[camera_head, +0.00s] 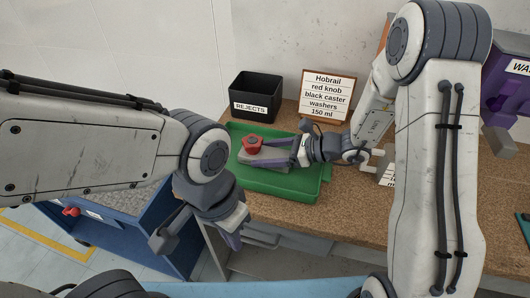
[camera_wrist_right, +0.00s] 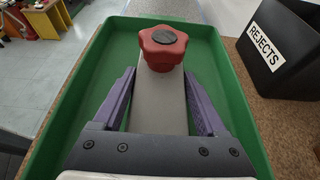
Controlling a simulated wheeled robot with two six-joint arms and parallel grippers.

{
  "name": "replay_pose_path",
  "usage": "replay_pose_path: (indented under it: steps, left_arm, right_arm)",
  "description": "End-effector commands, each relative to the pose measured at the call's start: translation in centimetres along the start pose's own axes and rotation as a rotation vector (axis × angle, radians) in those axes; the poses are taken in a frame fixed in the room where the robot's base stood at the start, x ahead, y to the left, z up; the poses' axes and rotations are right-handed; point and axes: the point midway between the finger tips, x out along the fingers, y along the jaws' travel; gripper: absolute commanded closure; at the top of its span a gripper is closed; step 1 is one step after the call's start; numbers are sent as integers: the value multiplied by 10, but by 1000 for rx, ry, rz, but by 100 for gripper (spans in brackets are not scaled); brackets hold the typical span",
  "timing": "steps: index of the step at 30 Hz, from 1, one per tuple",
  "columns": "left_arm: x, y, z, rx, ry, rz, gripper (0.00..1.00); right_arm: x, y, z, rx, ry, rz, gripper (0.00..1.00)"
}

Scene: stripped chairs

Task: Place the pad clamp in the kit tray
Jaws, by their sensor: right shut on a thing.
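The pad clamp appears to be the grey flat bar (camera_head: 262,158) with a red star knob (camera_head: 252,144) at its far end; the bar (camera_wrist_right: 160,105) and knob (camera_wrist_right: 163,47) also show in the right wrist view. My right gripper (camera_head: 269,154) is shut on the bar, its purple fingers (camera_wrist_right: 160,78) along both sides. The bar is within the outline of the green kit tray (camera_head: 285,189), whose wall also shows in the right wrist view (camera_wrist_right: 238,105). I cannot tell whether it touches the floor. My left gripper (camera_head: 232,232) hangs left of the tray, in front of the bench; its jaw opening is unclear.
A black REJECTS bin (camera_head: 255,95) stands behind the tray. A sign card (camera_head: 328,94) stands to its right. A blue cabinet (camera_head: 135,236) is at the left. Bare bench (camera_head: 356,205) lies right of the tray, and a purple machine (camera_head: 506,85) is at the far right.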

Motion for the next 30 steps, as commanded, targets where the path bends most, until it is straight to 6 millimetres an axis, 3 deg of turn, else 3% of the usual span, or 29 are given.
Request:
replay_pose_path:
  steps: [10,11,12,23,30]
  left_arm:
    - [5,0,0,0,0,0,100]
    - [4,0,0,0,0,0,100]
    - [3,0,0,0,0,0,100]
    - [-3,0,0,0,0,0,100]
    - [2,0,0,0,0,0,100]
  right_arm:
    - [2,0,-4,-2,-2,0,100]
    - [1,0,-3,-2,-1,0,18]
    - [1,0,-2,-1,-1,0,2]
    - [-1,0,3,-1,0,0,0]
    - [-45,-2,0,-2,-1,-8,0]
